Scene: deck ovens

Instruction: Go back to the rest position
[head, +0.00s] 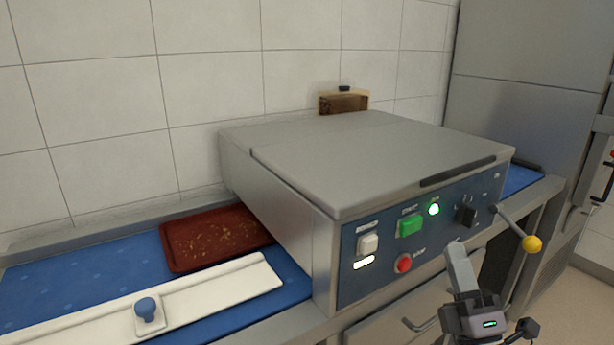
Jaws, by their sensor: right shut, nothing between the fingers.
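My right gripper (462,268) is in the lower right, in front of the oven's control panel. Its fingers are together and hold nothing. The deck oven (335,160) is a grey metal box with a closed top and a blue front panel. The panel has a green button (410,225), a red button (403,263), a white switch (368,244) and a dark knob (466,212). A green lamp (434,209) and a white lamp (364,263) are lit. A lever with a yellow ball (532,243) sticks out at the right. My left gripper is out of view.
A dark red tray (214,238) with crumbs lies on the blue surface left of the oven. A white bar with a blue knob (146,309) lies before it. A small brown box (344,102) shows behind the oven. A tall steel cabinet (525,110) stands at right.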

